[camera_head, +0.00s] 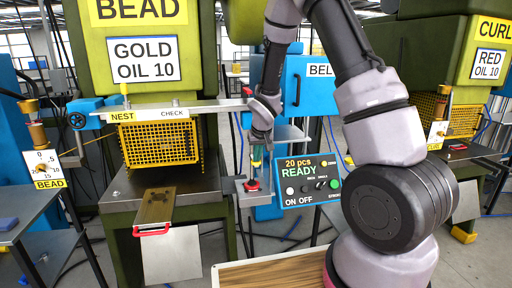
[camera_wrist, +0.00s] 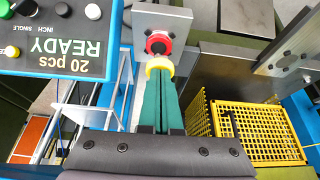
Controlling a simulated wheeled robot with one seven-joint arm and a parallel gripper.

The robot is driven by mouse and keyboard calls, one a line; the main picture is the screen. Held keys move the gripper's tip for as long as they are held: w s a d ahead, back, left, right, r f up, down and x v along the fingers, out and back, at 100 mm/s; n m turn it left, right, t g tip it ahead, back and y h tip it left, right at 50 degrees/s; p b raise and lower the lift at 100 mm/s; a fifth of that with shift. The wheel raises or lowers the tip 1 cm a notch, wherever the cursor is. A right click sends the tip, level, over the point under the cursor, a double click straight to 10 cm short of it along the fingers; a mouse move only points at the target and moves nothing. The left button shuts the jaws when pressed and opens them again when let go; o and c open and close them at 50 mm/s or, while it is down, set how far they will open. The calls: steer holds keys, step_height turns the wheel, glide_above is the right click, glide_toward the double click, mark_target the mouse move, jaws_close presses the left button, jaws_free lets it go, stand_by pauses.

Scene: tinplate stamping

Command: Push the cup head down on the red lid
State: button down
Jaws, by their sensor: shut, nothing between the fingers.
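The red lid (camera_head: 252,185) sits on a small grey bracket left of the control panel in the head view. In the wrist view the red lid (camera_wrist: 157,36) is a red round piece with a dark and pale centre on a grey plate. A yellow round piece (camera_wrist: 160,62), which looks like the cup head, shows between the lid and my fingertips. My gripper (camera_head: 256,166) points down just above the lid. In the wrist view my gripper (camera_wrist: 163,80) has its green fingers together, empty, tips at the yellow piece. I cannot tell whether they touch it.
The control panel (camera_head: 308,183) reads "20 pcs READY" and stands close right of my gripper. A long grey bar (camera_head: 200,107) crosses left of my wrist. A yellow mesh guard (camera_head: 160,143) and a plate with a red handle (camera_head: 152,231) are further left.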

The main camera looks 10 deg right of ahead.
steer(key=shift+s+f, duration=0.5)
steer(key=shift+f, duration=0.35)
steer(key=shift+s+r, duration=0.2)
steer(key=shift+s, duration=0.35)
steer(key=shift+s+r, duration=0.2)
steer(key=shift+s, duration=0.35)
steer(key=shift+r, duration=0.1)
steer(key=v, duration=1)
steer(key=shift+r, duration=0.25)
steer(key=shift+s, duration=0.1)
